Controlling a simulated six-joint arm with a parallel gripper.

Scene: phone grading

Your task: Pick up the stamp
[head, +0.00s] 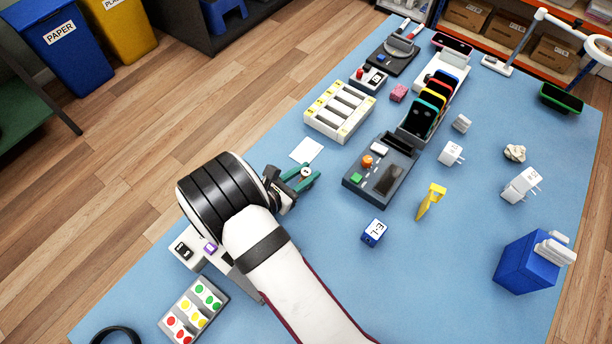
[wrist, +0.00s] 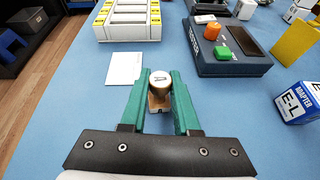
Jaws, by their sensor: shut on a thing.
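The stamp (wrist: 159,84) shows in the wrist view between the two green fingers of my gripper (wrist: 159,92). In the head view, my gripper (head: 303,178) is near the table's middle left, with the stamp's round top (head: 306,172) showing between the fingers. A white card (wrist: 124,68) lies flat just beyond the stamp to the left. I cannot tell whether the stamp's base touches the table.
A grey device with orange and green buttons (head: 353,186) stands to the right of my gripper. A white slotted tray (head: 311,123) stands behind. A blue adapter box (head: 373,233) and a yellow object (head: 431,201) are to the right.

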